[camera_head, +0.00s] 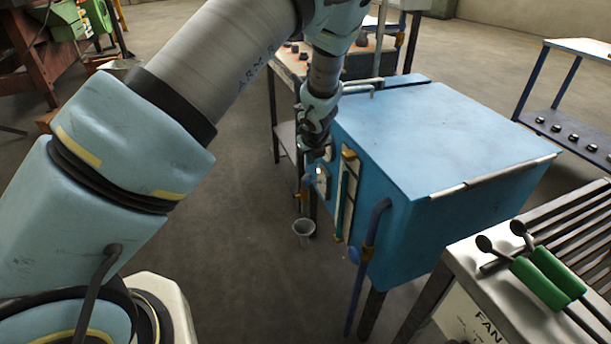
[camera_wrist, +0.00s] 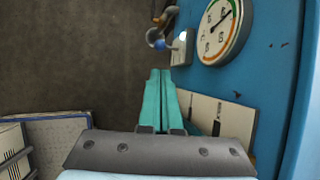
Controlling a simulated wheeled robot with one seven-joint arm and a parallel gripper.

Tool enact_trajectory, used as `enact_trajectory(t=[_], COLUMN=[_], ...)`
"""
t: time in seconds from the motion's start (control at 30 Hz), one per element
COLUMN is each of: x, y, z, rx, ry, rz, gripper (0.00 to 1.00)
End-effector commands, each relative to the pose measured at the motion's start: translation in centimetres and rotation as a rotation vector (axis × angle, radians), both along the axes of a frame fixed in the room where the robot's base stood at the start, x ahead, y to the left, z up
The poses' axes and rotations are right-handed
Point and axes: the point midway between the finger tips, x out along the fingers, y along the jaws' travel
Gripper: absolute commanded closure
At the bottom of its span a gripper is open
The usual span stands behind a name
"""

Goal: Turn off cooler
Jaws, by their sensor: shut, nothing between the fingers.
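The cooler (camera_head: 450,130) is a blue box on dark legs, with its fittings on the left face. A round dial gauge (camera_wrist: 220,30) with a coloured rim is on that face; it also shows small in the head view (camera_head: 321,182). In the wrist view a small white box (camera_wrist: 182,48) sits beside the gauge, with a blue and orange fitting (camera_wrist: 158,35) to its left. My gripper (camera_wrist: 160,72) has teal fingers closed together and empty. Its tips appear just below the white box; I cannot tell whether they touch it. In the head view the gripper is small and partly hidden at the face.
A blue valve pipe (camera_head: 368,235) stands out from the cooler's near corner. A small bucket (camera_head: 303,229) is below the tap. A slatted metal table (camera_head: 480,285) with green-handled tools (camera_head: 545,280) is at the lower right. The floor left of the cooler is clear.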

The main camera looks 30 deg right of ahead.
Motion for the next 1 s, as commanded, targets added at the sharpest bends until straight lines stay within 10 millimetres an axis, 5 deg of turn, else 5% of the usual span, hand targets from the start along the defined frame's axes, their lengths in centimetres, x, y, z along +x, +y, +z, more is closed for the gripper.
enact_trajectory(t=[0.17, 0.7, 1.0], x=[0.4, 5.0, 6.2], y=[-0.1, -1.9, -2.5], z=[-1.0, -9.8, -12.0], rx=[0.001, 0.000, 0.000], ry=[0.000, 0.000, 0.001], rz=[0.003, 0.004, 0.003], gripper=[1.00, 1.00, 1.00])
